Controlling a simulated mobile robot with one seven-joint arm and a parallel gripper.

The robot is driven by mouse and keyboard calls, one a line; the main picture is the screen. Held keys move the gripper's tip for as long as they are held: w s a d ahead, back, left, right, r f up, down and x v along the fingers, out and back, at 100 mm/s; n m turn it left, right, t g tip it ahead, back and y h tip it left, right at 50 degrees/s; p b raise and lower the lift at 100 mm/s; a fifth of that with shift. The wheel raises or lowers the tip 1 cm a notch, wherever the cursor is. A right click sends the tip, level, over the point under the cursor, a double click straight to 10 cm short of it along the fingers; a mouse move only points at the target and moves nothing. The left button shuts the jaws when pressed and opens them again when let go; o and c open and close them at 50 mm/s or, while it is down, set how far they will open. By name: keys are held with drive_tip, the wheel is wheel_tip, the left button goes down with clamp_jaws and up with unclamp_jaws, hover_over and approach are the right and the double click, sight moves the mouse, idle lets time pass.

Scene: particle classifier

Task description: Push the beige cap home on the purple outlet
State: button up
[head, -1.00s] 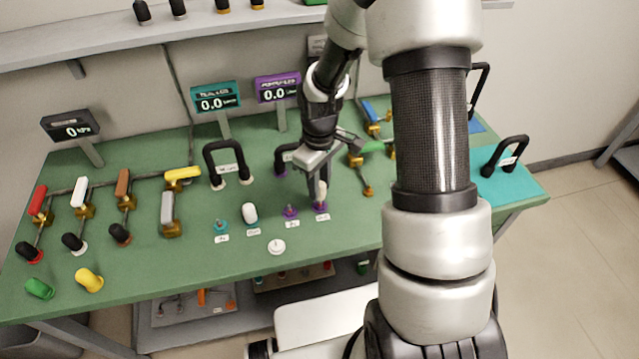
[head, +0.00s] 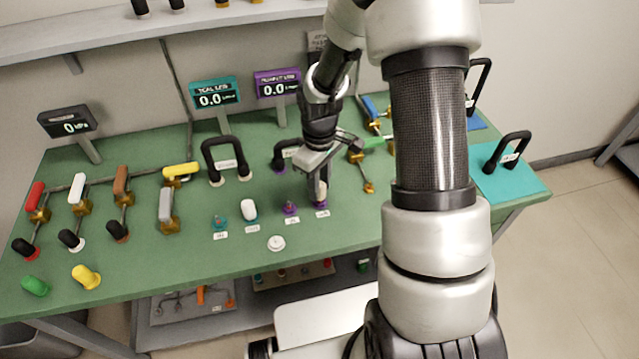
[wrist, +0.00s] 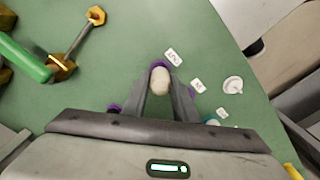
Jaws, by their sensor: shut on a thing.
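The beige cap (wrist: 160,82) is between my fingertips in the wrist view, and my gripper (wrist: 162,92) is shut on it. A purple rim of the purple outlet (wrist: 159,64) shows just beyond the cap. In the head view my gripper (head: 319,192) points down over the purple outlet (head: 321,204) at the right end of the outlet row. The cap is mostly hidden by the fingers there. The cap appears upright and in line with the outlet; I cannot tell how deeply it is seated.
A second purple outlet (head: 290,208), a white cap (head: 249,210) and a teal outlet (head: 219,222) stand to the left. A round white piece (head: 276,243) lies in front. A black handle (head: 284,156) stands close behind my gripper.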

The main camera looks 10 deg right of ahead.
drive_tip(key=shift+f+b, duration=0.65)
drive_tip(key=shift+f, duration=0.3)
drive_tip(key=o, duration=1.1)
drive_tip(key=shift+r, duration=0.1)
wheel_tip(320, 180, up, 17)
drive_tip(key=p, duration=0.2)
drive_tip(key=shift+r, duration=0.15)
